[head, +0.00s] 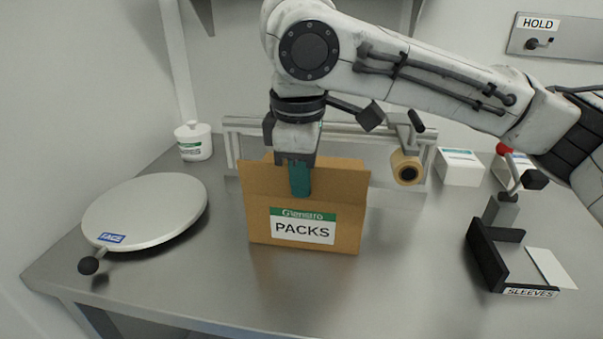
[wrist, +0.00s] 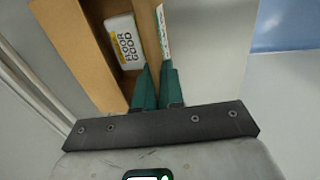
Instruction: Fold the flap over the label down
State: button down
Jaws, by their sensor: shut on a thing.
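A brown cardboard box (head: 265,232) labelled PACKS (head: 303,229) stands upright on the steel bench in the head view. The flap over the label (head: 340,186) stands up, about in line with the front wall. My gripper (head: 300,192) comes down from above at the middle of this flap, one teal finger in front of it. In the wrist view my gripper (wrist: 157,72) is shut on the flap (wrist: 149,36), one finger on each side. A white pack (wrist: 125,42) lies inside the open box. The far finger is hidden in the head view.
A round grey plate (head: 147,208) with a black knob sits left of the box. A tape roll on a frame (head: 406,168) stands behind right. A black SLEEVES holder (head: 487,258) is at right. The bench in front of the box is clear.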

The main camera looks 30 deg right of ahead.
jog(key=shift+w+d+r+g+y+p, duration=0.1)
jog(key=shift+w+r+g+y+p, duration=0.25)
jog(key=shift+p, duration=1.35)
jog(key=shift+d+r+g+y+p, duration=0.15)
jog(key=shift+g+y+p, duration=0.3)
jog(key=shift+p, duration=1.2)
jog(key=shift+w+d+f+g+y+p, duration=0.4)
jog(key=shift+g+y+p, duration=0.65)
jog(key=shift+p, duration=1.85)
jog(key=shift+w+d+f+g+y+p, duration=0.4)
jog(key=shift+g+p, duration=0.95)
jog(key=shift+p, duration=1.5)
jog(key=shift+w+d+f+g+y+p, duration=0.15)
jog(key=shift+w+f+g+y+p, duration=0.25)
jog(key=shift+g+y+p, duration=1.65)
jog(key=shift+w+d+f+t+h+p, duration=0.15)
jog(key=shift+t+h+p, duration=0.45)
jog(key=shift+p, duration=0.65)
jog(key=c, duration=1.3)
grip_release()
